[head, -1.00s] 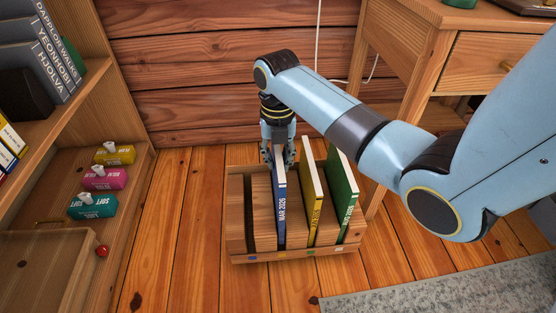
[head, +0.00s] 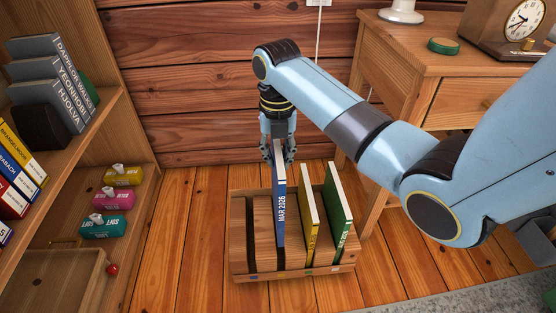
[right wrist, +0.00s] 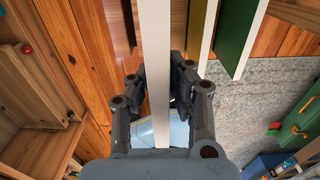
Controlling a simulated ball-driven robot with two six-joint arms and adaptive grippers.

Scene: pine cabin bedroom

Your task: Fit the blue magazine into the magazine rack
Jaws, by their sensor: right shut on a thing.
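The magazine rack (head: 240,270) stands on the floor in the head view. The blue magazine (head: 280,215), marked MAR 2026, is upright over the rack, left of the yellow magazine. Its lower end is higher than the yellow one's; whether it is still partly in a slot is unclear. My right gripper (head: 278,152) is shut on its upper rear part. In the right wrist view its pale page edge (right wrist: 154,60) runs between the fingers (right wrist: 158,85). The leftmost slot (head: 251,235) is empty and has a blue mark (head: 253,277) in front. My left gripper is out of view.
A yellow magazine (head: 309,220) and a green magazine (head: 338,205) stand in the rack to the right. A shelf unit (head: 125,130) with books and tissue packs is at left. A wooden desk (head: 400,60) is at right, and the plank wall is close behind.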

